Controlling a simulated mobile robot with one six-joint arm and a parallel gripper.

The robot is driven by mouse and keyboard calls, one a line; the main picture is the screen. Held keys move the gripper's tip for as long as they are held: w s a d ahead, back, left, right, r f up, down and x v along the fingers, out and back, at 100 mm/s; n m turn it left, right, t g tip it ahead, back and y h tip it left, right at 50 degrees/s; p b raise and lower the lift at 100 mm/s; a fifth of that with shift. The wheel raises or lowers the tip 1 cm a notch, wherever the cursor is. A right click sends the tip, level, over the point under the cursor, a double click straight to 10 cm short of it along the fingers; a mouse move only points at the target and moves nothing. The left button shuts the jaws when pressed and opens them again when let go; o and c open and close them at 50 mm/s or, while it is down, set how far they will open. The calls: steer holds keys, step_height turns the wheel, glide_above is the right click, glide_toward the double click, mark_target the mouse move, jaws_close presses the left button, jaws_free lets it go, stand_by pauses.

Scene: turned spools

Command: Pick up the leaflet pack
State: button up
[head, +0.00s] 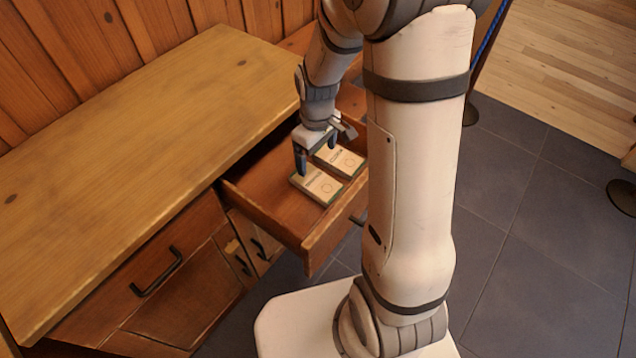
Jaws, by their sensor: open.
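Two flat white packs with dark print and a ring mark lie side by side in an open wooden drawer (262,187). One is the nearer pack (319,185); the other is the farther pack (347,161). I cannot read the print well enough to tell which is the leaflet pack. My gripper (321,152) points down over the drawer, open and empty. Its near finger shows at the left end of the packs and overlaps them in the picture; I cannot tell whether it touches. My arm hides the drawer's far right part.
A wooden counter top (130,160) fills the left, with closed drawers and doors with black handles (157,272) below. The drawer's front panel (335,228) and side walls stand around the packs. Dark tiled floor (545,235) is open at right. Dark post bases (622,196) stand there.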

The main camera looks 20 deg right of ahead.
mark_target(317, 181)
steer(key=shift+w+f+b, duration=0.2)
steer(key=shift+f+b, duration=0.6)
steer(key=shift+f, duration=0.35)
steer(key=shift+w+f, duration=0.1)
steer(key=shift+f, duration=0.55)
steer(key=f, duration=0.2)
steer(key=s+f+b, duration=0.1)
steer(key=f, duration=0.2)
steer(key=shift+a+f, duration=0.1)
steer(key=shift+f, duration=0.1)
steer(key=shift+f+b, duration=0.35)
steer(key=shift+f, duration=0.2)
steer(key=shift+c, duration=0.3)
steer(key=c, duration=1.1)
